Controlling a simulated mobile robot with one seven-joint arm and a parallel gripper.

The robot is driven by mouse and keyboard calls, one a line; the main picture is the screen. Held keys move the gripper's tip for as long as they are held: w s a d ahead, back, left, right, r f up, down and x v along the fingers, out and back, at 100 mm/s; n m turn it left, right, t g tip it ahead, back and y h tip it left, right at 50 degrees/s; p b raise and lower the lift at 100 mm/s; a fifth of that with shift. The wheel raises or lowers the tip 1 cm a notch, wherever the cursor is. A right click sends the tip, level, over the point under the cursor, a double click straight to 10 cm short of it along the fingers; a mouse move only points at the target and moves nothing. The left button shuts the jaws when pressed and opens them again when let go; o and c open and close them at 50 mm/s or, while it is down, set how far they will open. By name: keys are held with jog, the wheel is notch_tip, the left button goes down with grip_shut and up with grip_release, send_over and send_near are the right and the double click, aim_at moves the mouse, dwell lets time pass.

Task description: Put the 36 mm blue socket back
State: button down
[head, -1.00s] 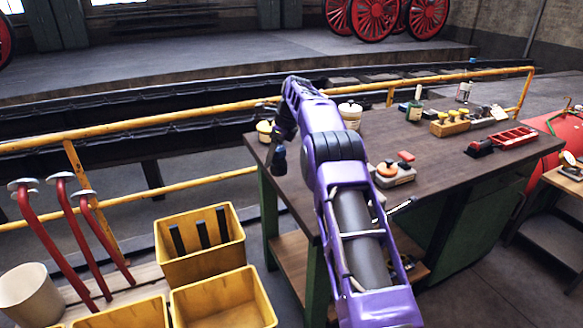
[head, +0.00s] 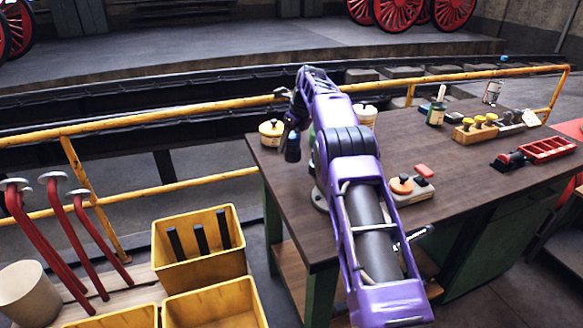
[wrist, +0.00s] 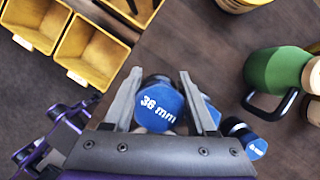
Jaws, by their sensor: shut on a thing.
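The blue socket marked 36 mm (wrist: 158,108) is between the two fingers of my gripper (wrist: 158,100), its labelled end facing the wrist camera. In the head view my gripper (head: 292,146) hangs at the left end of the dark wooden bench (head: 400,235), with a small dark blue piece at its tip. In the wrist view, another blue socket (wrist: 211,112) shows partly behind the right finger. A smaller blue-ended socket (wrist: 250,143) is to the right of it. Their holder is not clear, and my arm hides that part of the bench in the head view.
A green object with a black handle (wrist: 272,72) is close on the right in the wrist view. A yellow tin (head: 271,133) stands near the gripper. Yellow bins (head: 200,275) and a yellow railing (head: 160,120) lie left.

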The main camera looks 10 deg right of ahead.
aim_at(298, 137)
notch_tip(298, 137, down, 7)
jog(key=shift+f+b, duration=0.2)
jog(key=shift+b, duration=0.4)
jog(key=shift+c, duration=1)
grip_release()
jog(key=shift+f, duration=0.2)
jog(key=v, duration=1.2)
jog(key=shift+a+r, duration=0.1)
jog(key=shift+r, duration=0.1)
